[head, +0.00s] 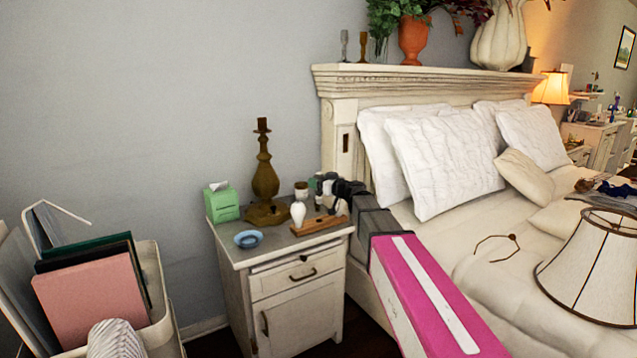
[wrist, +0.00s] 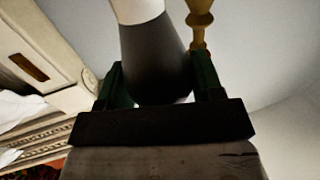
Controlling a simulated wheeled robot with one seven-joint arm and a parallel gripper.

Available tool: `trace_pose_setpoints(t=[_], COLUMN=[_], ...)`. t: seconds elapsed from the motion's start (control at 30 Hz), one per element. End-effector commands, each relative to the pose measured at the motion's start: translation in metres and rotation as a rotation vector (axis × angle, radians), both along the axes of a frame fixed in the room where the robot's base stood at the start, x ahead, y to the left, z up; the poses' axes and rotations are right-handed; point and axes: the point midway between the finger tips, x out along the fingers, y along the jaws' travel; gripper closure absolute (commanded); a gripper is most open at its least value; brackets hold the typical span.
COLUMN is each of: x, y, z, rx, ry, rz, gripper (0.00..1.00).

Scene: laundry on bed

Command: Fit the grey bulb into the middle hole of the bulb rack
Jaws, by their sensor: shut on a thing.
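My gripper (wrist: 157,78) is shut on the grey bulb (wrist: 155,58), with one finger on each side of its dark grey body. The bulb's pale end points away from the palm in the wrist view. In the head view my gripper (head: 324,186) is over the nightstand, near the wooden bulb rack (head: 318,227). A white bulb (head: 298,213) stands at the rack's left end. Another pale shape shows at the rack's right, below my gripper. My gripper and arm partly cover that side, so I cannot tell whether the middle hole is clear or the held bulb touches the rack.
The nightstand (head: 297,283) also bears a brown candlestick (head: 264,175), a green tissue box (head: 222,203), a blue dish (head: 248,239) and a small brown-topped jar (head: 301,188) behind the rack. The bed's pillows (head: 447,165) and headboard (head: 335,145) are close on the right.

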Motion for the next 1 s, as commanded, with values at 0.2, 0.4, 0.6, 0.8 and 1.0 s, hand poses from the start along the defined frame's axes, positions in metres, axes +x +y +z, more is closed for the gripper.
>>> trace_pose_setpoints(t=[0.2,0.4,0.6,0.8,1.0], x=[0.0,0.0,0.0,0.0,0.0], y=[-0.001,-0.001,-0.001,-0.001,-0.001], z=[-0.004,-0.02,-0.037,-0.053,-0.069], rx=[0.004,0.003,0.003,0.004,0.004], ry=[-0.002,-0.001,-0.001,-0.002,-0.002], rz=[0.0,0.0,0.0,0.0,-0.001], gripper=[0.62,0.62,0.62,0.62,0.62])
